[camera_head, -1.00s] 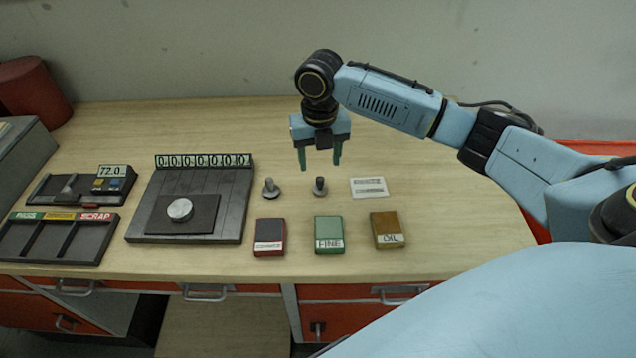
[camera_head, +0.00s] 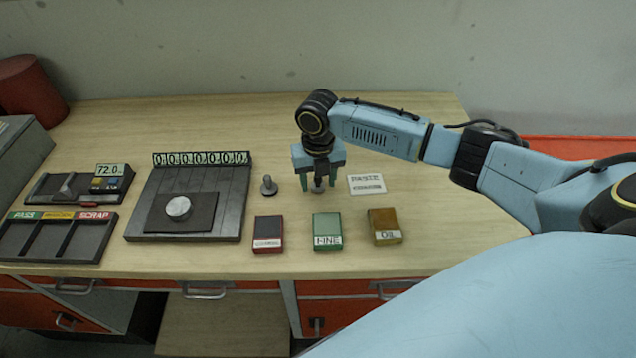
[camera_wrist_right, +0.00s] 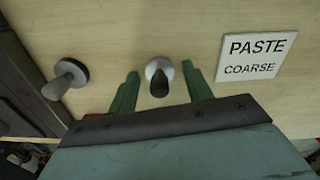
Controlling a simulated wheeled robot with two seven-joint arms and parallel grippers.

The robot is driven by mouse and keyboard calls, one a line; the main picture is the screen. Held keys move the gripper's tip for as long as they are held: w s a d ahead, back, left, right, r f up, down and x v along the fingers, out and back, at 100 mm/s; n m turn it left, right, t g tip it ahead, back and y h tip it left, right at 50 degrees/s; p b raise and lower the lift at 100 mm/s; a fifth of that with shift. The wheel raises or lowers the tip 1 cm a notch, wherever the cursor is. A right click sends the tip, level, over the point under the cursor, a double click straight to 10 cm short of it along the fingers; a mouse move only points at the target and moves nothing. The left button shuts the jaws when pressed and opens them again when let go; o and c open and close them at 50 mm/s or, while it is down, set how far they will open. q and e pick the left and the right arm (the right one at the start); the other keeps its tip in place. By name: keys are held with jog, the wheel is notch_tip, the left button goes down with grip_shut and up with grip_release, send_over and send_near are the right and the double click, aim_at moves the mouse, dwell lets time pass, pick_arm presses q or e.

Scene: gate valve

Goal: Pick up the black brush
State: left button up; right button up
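The black brush (camera_wrist_right: 158,84) stands upright on the bench, with a dark handle and a pale round base. In the head view it (camera_head: 318,186) is partly hidden by my right gripper (camera_head: 318,188). My right gripper is open and points down, with its green fingers on either side of the brush. In the right wrist view the brush shows between the two fingertips (camera_wrist_right: 160,70), with a gap on each side. A second, grey brush (camera_head: 268,186) stands to the left, outside the fingers; it also shows in the right wrist view (camera_wrist_right: 64,79). My left gripper is not in view.
A white PASTE COARSE label (camera_head: 366,184) lies right of the gripper. Red (camera_head: 268,230), green (camera_head: 327,227) and OIL (camera_head: 385,222) blocks stand in front. A dark plate with a counter (camera_head: 225,200) is at left. The bench behind the gripper is clear.

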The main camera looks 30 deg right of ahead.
jog(key=c, duration=0.9)
notch_tip(320, 180, up, 10)
jog(key=shift+r, duration=0.1)
jog(key=o, duration=0.4)
jog(key=shift+c, duration=1.4)
